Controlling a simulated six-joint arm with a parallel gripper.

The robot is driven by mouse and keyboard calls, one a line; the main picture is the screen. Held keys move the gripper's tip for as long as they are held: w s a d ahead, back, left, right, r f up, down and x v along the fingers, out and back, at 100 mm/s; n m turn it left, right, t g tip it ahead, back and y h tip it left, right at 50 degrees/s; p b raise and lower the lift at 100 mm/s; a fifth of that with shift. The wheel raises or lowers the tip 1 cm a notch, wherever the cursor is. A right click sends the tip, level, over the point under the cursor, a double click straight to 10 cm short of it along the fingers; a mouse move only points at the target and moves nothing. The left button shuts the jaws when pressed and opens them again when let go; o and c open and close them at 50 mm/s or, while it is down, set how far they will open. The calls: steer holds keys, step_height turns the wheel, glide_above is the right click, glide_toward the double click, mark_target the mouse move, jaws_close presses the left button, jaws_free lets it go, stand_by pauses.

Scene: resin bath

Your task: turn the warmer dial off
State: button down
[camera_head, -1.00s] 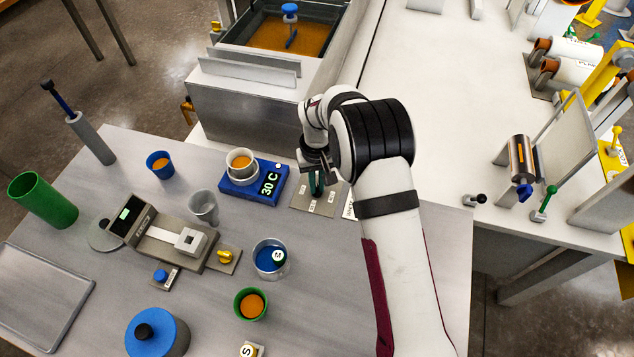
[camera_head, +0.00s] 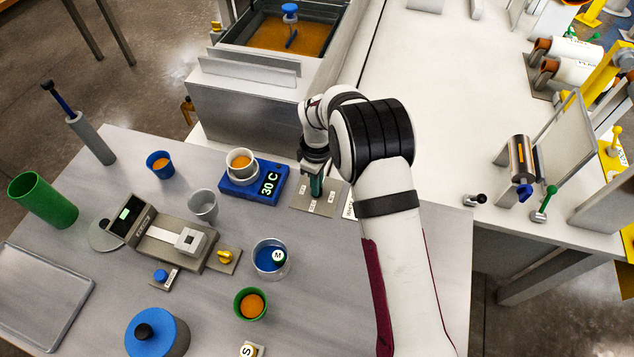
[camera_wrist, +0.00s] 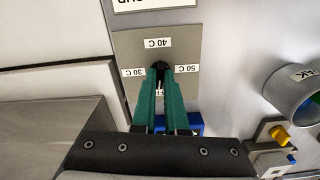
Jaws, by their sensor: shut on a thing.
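The blue warmer (camera_head: 238,192) stands on the grey bench and its display reads 30 C. A pot with a cup of orange liquid (camera_head: 241,160) sits on it. Right of it lies the grey dial plate (camera_head: 325,204), which also shows in the wrist view (camera_wrist: 190,45) with labels 30 C, 40 C and 50 C. My gripper (camera_head: 316,187) is over this plate. In the wrist view its green fingers (camera_wrist: 160,80) are shut on the small black dial (camera_wrist: 160,66). The fingers hide most of the dial and a label below it, so I cannot tell where it points.
A metal bath (camera_head: 250,105) is behind. The white table (camera_head: 440,110) to the right is largely clear near my arm.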

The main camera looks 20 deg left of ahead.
steer(key=shift+n, duration=0.9)
steer(key=c, duration=0.9)
jaws_free()
steer(key=shift+c, duration=0.2)
step_height(320, 180, up, 16)
steer(key=shift+f, duration=0.1)
